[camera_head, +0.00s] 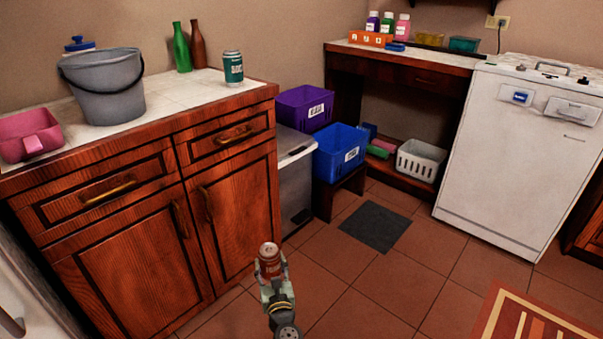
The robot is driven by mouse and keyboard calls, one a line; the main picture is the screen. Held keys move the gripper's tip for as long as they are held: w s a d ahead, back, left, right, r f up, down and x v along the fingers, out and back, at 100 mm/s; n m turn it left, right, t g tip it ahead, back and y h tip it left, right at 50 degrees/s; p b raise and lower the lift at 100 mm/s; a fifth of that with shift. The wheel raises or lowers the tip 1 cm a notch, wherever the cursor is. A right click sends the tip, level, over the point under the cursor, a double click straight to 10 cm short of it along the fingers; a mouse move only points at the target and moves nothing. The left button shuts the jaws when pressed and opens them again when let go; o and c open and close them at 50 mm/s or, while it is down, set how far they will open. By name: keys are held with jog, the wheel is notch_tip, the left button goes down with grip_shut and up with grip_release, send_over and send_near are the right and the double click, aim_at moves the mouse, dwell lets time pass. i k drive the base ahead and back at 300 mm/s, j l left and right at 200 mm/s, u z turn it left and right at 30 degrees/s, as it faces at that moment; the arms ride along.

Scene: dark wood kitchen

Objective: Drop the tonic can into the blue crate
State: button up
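A red can with a silver top (270,262) is held upright between the fingers of my gripper (272,275), above the tiled floor in front of the wooden cabinet. A teal can (232,67) stands upright on the tiled counter near its right corner. The labels are too small to read, so I cannot tell which one is the tonic can. The blue crate (335,170) with a white label sits on a low dark wooden stand, beyond and to the right of my gripper. The inside of the crate is only partly visible.
A purple crate (294,108) is behind the blue one. A grey bin (296,182) stands between cabinet and blue crate. A white basket (420,160) sits on the desk's low shelf. A dark mat (376,227) lies on open floor. A white appliance (515,150) stands right.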

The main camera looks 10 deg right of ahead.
aim_at(318, 175)
jog(key=i+l, duration=0.25)
jog(key=l, duration=0.2)
jog(key=i+l, duration=0.25)
jog(key=l, duration=0.2)
jog(key=i+l, duration=0.25)
jog(key=l, duration=0.2)
jog(key=i+l, duration=0.25)
jog(key=l, duration=0.2)
jog(key=i+l, duration=0.3)
jog(key=l, duration=0.15)
jog(key=i+l, duration=0.25)
jog(key=l, duration=0.15)
jog(key=i+l, duration=0.25)
jog(key=l, duration=0.2)
jog(key=i+l, duration=0.25)
jog(key=l, duration=0.2)
